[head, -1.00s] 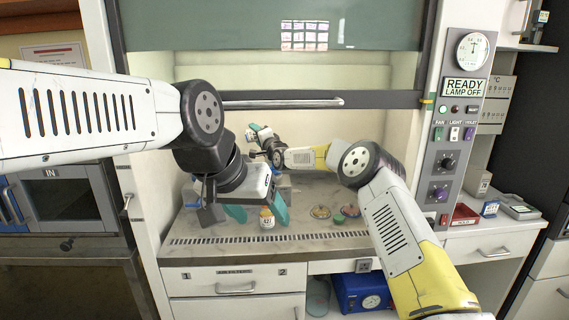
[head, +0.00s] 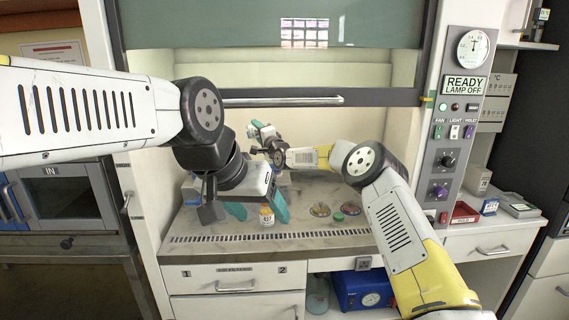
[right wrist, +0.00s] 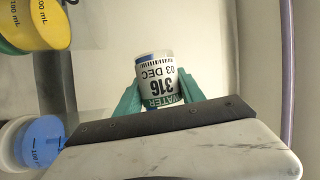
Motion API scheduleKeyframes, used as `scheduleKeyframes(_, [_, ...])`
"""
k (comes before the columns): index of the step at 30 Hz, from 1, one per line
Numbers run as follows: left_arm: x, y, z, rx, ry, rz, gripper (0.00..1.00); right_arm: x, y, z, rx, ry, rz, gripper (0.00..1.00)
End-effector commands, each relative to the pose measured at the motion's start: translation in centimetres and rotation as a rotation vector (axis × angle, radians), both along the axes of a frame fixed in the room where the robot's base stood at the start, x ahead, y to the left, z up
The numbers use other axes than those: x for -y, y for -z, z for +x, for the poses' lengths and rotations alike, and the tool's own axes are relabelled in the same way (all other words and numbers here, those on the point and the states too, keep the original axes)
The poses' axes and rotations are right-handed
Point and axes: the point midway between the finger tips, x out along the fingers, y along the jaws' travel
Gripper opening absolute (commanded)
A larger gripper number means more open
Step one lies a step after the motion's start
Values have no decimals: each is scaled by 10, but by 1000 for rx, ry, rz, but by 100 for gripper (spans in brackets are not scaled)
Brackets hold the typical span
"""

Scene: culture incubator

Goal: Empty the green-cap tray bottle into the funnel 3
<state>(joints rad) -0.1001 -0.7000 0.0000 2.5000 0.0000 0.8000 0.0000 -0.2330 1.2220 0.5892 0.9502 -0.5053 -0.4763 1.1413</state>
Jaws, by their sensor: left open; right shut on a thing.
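My right gripper (head: 259,133) is at the back of the hood, shut on a small white bottle (head: 252,133). In the right wrist view the bottle (right wrist: 157,78) sits between the teal fingers, its label reading "316", "03 DEC" and "WATER" upside down. Its mouth is hidden. A green cap (head: 338,217) lies on the bench. My left gripper (head: 259,212) is open low over the bench, near a bottle (head: 267,216) labelled 427 with an orange-yellow top. I cannot make out funnel 3.
A yellow vessel (right wrist: 36,22) and a blue one (right wrist: 40,143), both marked 100 mL, stand left in the right wrist view. Two dishes (head: 320,210) (head: 351,207) lie on the bench near the green cap. The raised sash's lower edge (head: 380,97) crosses above my arms.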

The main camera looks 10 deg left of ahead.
Motion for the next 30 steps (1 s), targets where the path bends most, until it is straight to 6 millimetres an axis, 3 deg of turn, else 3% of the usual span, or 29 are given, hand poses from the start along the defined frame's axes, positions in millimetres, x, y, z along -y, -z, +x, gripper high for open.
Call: scheduleKeyframes(30, [0,0,0,0,0,0,68,2,-6,1,-31,0,108,1])
